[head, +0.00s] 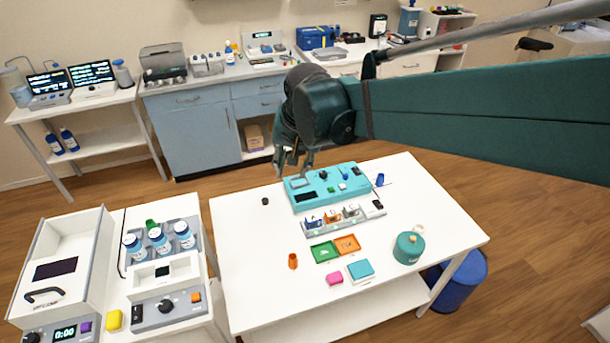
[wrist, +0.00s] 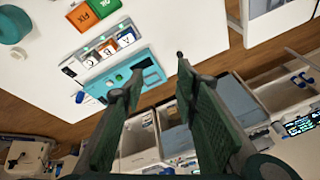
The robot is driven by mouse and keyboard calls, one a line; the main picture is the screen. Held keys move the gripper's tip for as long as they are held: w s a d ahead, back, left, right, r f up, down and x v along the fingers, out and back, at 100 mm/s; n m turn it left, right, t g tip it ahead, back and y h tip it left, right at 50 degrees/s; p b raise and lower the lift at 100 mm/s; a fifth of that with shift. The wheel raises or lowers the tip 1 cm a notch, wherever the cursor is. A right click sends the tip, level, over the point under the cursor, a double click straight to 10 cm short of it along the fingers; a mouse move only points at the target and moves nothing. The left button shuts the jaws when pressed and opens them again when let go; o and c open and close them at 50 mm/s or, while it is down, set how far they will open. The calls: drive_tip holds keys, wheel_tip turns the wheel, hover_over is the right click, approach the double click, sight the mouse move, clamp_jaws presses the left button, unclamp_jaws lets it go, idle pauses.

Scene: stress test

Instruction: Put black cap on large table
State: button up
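A small black cap (head: 265,201) sits on the large white table (head: 248,265), near its far left corner and left of the teal device. My gripper (head: 292,168) is open and empty, with its fingers pointing down above the table's far edge, right of and beyond the cap. In the wrist view the two fingers (wrist: 160,70) are spread apart with nothing between them. A small dark shape shows by the right fingertip there; I cannot tell whether it is the cap or part of the finger. The table (wrist: 190,22) fills the upper part of that view.
A teal device (head: 333,187), a rack of small boxes (head: 343,219), green (head: 324,252) and orange trays, an orange vial (head: 293,261), a pink block and a teal round container (head: 408,248) stand on the table. Its left front is clear. A side bench (head: 113,285) stands left.

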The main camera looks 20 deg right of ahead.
drive_tip(key=s+d+n+t, duration=0.2)
drive_tip(key=s+n, duration=0.3)
drive_tip(key=s, duration=1.3)
drive_tip(key=shift+d+n+t, duration=0.4)
drive_tip(key=shift+t, duration=0.2)
